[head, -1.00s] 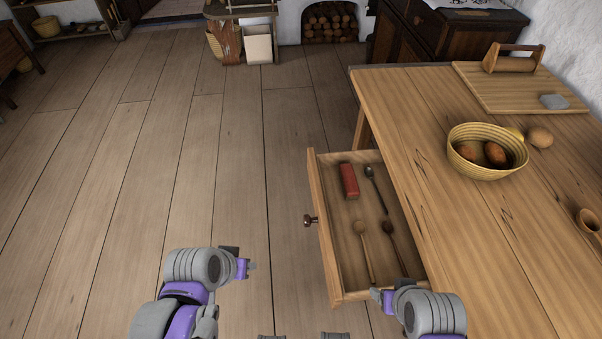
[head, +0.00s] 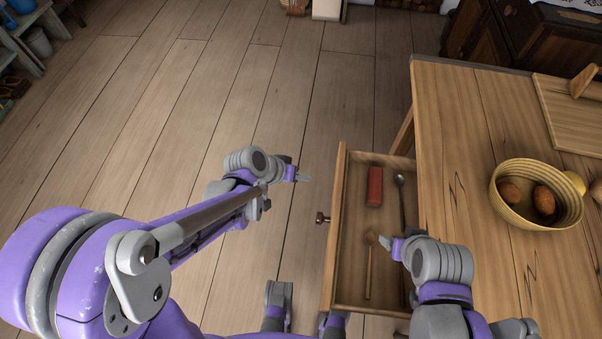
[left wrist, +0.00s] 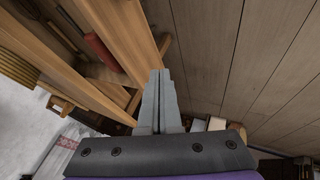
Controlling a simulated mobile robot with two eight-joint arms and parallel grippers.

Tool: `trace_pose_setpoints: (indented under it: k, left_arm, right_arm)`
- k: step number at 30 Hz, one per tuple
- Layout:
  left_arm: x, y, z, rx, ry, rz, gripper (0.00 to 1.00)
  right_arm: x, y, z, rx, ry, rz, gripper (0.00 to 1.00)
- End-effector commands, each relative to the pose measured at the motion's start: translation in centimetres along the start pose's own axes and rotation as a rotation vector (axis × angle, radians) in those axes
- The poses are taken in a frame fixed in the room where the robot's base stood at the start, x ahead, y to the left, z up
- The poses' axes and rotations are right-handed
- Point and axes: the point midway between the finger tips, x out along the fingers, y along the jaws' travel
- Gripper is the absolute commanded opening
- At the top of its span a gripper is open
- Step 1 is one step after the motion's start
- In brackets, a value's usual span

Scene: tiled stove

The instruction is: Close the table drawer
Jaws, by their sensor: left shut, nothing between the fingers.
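The table drawer (head: 349,280) is pulled out from the left side of the wooden table (head: 450,140). Its front panel with a dark round knob (head: 322,218) faces left. My left gripper (head: 304,177) is shut and empty, to the left of the drawer front and a little beyond the knob, apart from it in the head view. In the left wrist view its closed fingers (left wrist: 160,100) appear near the drawer's wooden edge. My right gripper (head: 386,242) appears over the drawer's inside at its right; its jaws are too small to read.
A yellow basket (head: 510,215) with brown round items stands on the table.

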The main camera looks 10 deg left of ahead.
Motion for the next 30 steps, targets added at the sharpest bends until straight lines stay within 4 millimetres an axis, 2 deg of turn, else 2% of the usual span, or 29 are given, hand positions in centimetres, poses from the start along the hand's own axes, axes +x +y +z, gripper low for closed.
trace_pose_setpoints:
  k: [1,8,10,15,30]
  left_arm:
    - [1.5,0.0,0.1,0.003,-0.001,0.002,0.0]
    - [6.2,0.0,0.1,0.002,0.0,0.001,0.0]
    - [6.4,1.4,0.0,0.004,-0.002,0.003,0.0]
    - [7.2,3.0,0.0,0.002,-0.001,0.001,0.0]
    - [7.5,3.6,0.0,0.0,0.0,0.0,0.0]
  right_arm:
    - [0.4,0.0,0.2,0.0,-0.001,0.0,0.69]
    - [1.2,0.0,0.6,0.0,-0.004,0.0,0.69]
    - [0.9,0.0,0.5,0.0,-0.003,0.0,0.69]
    - [0.8,0.0,0.4,0.0,-0.003,0.0,0.69]
    - [0.8,0.0,0.4,0.0,-0.003,0.0,0.69]
